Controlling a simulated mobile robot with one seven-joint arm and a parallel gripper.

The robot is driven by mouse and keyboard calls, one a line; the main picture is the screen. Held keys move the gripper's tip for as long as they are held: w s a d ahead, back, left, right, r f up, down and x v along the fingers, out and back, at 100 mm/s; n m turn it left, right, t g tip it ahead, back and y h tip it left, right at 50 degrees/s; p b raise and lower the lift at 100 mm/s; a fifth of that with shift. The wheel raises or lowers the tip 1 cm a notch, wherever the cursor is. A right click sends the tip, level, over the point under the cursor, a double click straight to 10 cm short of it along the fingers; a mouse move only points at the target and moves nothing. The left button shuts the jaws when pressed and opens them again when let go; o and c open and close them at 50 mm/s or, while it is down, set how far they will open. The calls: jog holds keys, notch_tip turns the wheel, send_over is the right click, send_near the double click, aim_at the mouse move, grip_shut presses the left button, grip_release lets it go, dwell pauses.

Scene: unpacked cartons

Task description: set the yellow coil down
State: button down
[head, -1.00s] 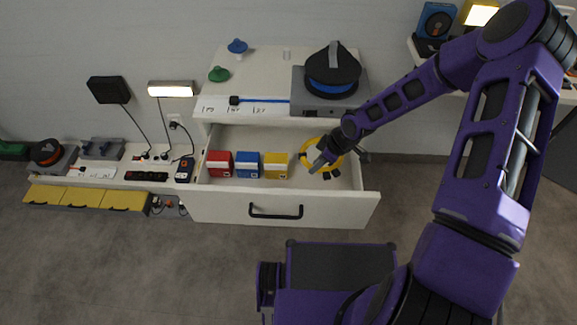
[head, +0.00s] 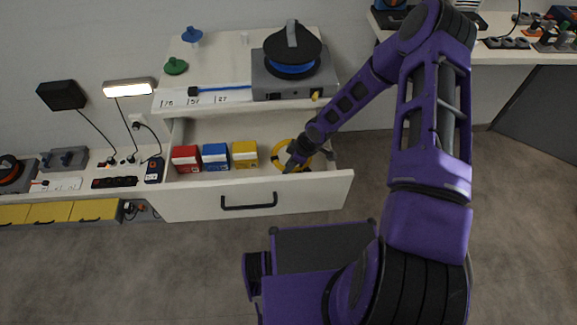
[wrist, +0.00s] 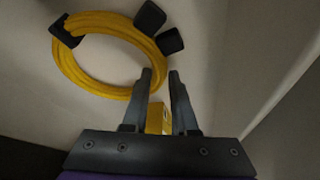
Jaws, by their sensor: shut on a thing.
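The yellow coil (head: 276,156) is a ring of yellow cable with black ties, at the right end of the open white drawer (head: 320,190). In the wrist view the coil (wrist: 105,22) lies to the upper left, its near side by my fingertips. My gripper (wrist: 160,72) is shut on the coil, with a narrow gap between the fingers. In the head view my gripper (head: 292,163) reaches down into the drawer over the coil and hides part of it. I cannot tell whether the coil touches the drawer floor.
A red box (head: 186,158), a blue box (head: 215,156) and a yellow box (head: 245,154) stand in the drawer left of the coil. A grey unit (head: 295,82) with a black and blue reel stands on the top above. The drawer's right wall is close to my gripper.

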jog(key=c, duration=0.7)
grip_release()
jog(key=shift+f, duration=0.1)
jog(key=p+v, duration=0.3)
jog(key=v, duration=0.9)
